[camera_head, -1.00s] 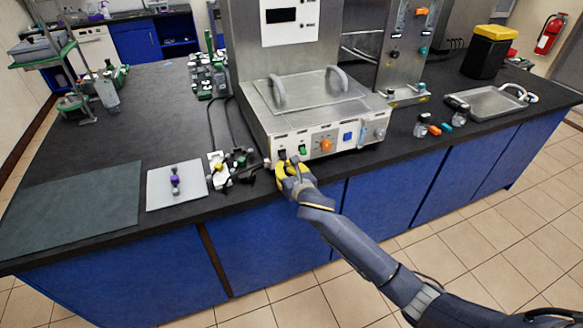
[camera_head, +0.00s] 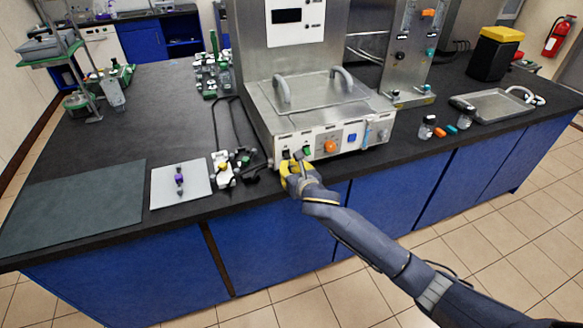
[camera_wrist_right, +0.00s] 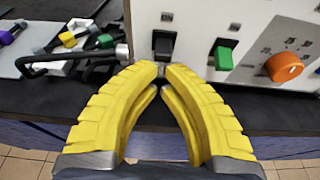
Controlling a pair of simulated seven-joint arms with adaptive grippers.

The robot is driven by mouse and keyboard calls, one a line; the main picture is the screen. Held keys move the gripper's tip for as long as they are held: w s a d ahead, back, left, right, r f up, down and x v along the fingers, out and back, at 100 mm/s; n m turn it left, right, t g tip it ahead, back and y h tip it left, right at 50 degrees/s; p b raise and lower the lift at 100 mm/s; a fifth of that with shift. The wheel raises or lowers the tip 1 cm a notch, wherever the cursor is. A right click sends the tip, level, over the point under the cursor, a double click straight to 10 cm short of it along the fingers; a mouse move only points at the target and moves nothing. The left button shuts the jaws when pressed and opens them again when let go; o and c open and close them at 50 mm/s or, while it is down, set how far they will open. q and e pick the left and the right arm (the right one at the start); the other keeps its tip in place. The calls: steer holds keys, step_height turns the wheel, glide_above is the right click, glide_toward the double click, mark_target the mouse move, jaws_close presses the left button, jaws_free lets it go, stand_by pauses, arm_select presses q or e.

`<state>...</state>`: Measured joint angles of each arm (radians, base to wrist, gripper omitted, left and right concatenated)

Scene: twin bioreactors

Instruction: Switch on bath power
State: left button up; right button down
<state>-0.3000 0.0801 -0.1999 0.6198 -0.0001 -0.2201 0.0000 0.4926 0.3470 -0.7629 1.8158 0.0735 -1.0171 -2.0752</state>
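The water bath (camera_head: 325,90) is a steel unit with a lidded basin and a pale front panel (camera_head: 318,142). Two rocker switches sit at the panel's left: a dark one (camera_head: 285,154) and a green one (camera_head: 306,150). The right wrist view also shows the dark switch (camera_wrist_right: 164,43) and the green switch (camera_wrist_right: 223,55). My right gripper (camera_head: 290,173) is just in front of the panel's lower left. Its yellow fingertips (camera_wrist_right: 157,70) are together with nothing visible between them, just below the dark switch. Contact with the switch cannot be told. My left gripper is not in view.
An orange knob (camera_head: 330,146) and a blue square (camera_head: 351,138) are farther right on the panel. Clamps (camera_head: 235,166) and a black bent rod (camera_wrist_right: 70,60) lie left of the gripper. A white plate (camera_head: 180,190) lies farther left. Small bottles (camera_head: 428,126) stand right of the bath.

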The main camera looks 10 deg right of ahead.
steer(key=shift+s+r, duration=0.15)
steer(key=shift+r, duration=0.2)
stand_by(0.5)
stand_by(1.2)
